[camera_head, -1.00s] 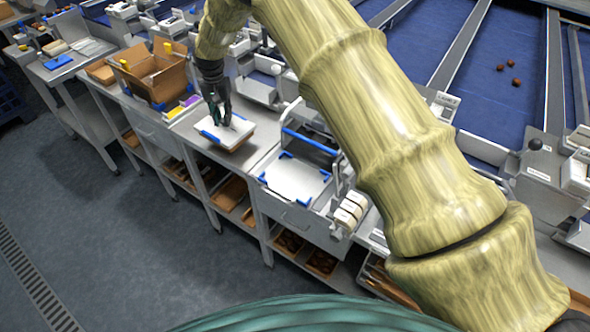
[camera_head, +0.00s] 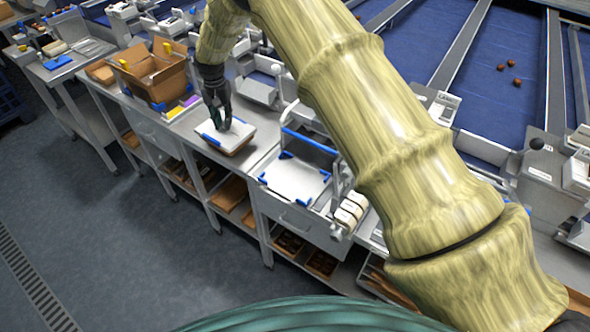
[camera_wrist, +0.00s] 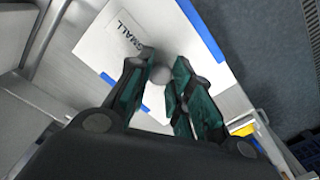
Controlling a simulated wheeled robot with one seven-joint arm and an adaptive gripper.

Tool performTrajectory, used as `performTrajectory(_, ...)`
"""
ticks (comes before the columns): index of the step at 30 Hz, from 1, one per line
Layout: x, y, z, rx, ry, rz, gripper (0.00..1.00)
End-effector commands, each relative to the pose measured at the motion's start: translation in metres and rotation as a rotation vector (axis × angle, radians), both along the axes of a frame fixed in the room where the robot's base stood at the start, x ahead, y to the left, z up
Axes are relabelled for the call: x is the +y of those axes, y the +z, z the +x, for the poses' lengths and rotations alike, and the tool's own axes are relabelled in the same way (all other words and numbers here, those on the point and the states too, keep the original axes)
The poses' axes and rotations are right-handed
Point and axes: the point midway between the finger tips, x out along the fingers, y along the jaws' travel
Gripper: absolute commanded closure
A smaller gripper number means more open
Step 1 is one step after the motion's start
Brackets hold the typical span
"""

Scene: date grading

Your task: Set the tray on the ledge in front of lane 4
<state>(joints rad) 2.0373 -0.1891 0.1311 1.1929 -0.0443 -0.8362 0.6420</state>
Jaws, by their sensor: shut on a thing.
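The tray (camera_head: 223,144) has a white lid with blue edge strips over a brown body. It is over the steel bench top, left of the blue-cornered fixture; I cannot tell whether it touches the bench. My gripper (camera_head: 222,127) is above it, pointing down, shut on the round grey knob (camera_wrist: 158,75) at the lid's middle. In the wrist view the lid (camera_wrist: 110,55) fills the upper middle, with a label reading SMALL and a blue strip. The wrist view shows my gripper (camera_wrist: 160,82) with a finger on each side of the knob. I cannot read which lane is lane 4.
A fixture with a white plate (camera_head: 296,180) and blue corners stands right of the tray. An open cardboard box (camera_head: 150,72) is to the left, with yellow and purple blocks (camera_head: 180,108) between. Blue lanes (camera_head: 505,75) lie behind. Grey floor in front is clear.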

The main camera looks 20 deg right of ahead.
Motion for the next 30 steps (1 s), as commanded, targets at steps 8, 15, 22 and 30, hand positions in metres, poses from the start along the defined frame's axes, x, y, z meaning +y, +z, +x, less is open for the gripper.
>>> performTrajectory(8,0.000,-0.004,0.000,0.000,0.000,0.000,1.00)
performTrajectory(15,0.000,-0.008,0.000,0.000,0.000,0.000,1.00)
performTrajectory(22,0.000,-0.011,0.000,0.000,0.000,0.000,1.00)
performTrajectory(30,0.000,-0.015,0.000,0.000,0.000,0.000,1.00)
